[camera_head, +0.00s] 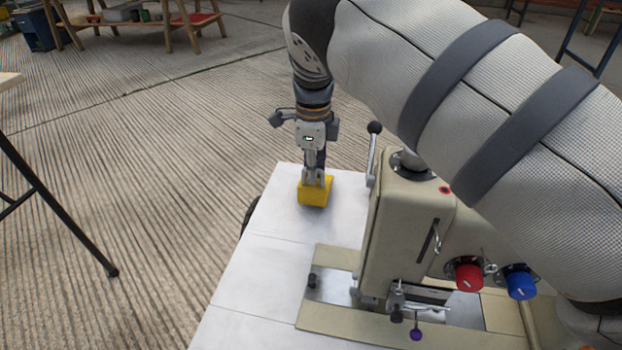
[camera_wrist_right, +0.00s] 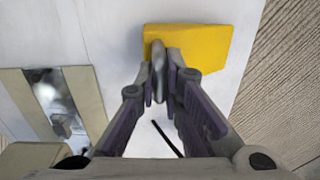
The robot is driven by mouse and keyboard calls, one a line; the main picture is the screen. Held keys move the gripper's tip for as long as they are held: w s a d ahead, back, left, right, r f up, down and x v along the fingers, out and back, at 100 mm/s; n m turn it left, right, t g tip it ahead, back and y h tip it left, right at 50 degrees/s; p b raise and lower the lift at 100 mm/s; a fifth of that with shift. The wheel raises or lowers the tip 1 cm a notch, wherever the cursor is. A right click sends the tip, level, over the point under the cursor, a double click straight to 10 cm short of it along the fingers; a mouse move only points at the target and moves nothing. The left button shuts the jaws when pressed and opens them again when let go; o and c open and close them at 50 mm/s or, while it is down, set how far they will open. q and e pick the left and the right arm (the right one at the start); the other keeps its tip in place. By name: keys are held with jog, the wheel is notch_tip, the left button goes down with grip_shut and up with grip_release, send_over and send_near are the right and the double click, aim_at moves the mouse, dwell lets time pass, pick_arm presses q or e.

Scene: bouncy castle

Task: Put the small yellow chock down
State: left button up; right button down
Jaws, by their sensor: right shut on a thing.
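The small yellow chock (camera_head: 313,194) is at the far end of the white table (camera_head: 265,253), near its far edge. My right gripper (camera_head: 318,180) points down from above and is shut on the top of the chock. In the right wrist view the chock (camera_wrist_right: 205,48) shows beyond the fingertips of the gripper (camera_wrist_right: 167,62), over the white surface. I cannot tell whether its underside touches the table. My left gripper is not in view.
A beige machine (camera_head: 408,235) with a lever, a red knob (camera_head: 469,277) and a blue knob (camera_head: 521,285) stands on the table right of the chock. The white surface left of the machine is clear. My right arm covers the upper right.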

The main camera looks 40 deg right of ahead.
jog(key=shift+f, duration=0.95)
jog(key=shift+r, duration=0.1)
jog(key=c, duration=2.1)
grip_release()
jog(key=o, duration=0.4)
notch_tip(320, 180, up, 12)
jog(key=p, duration=0.2)
jog(key=shift+s+a+p, duration=0.15)
jog(key=shift+a+p, duration=0.05)
jog(key=shift+p, duration=0.1)
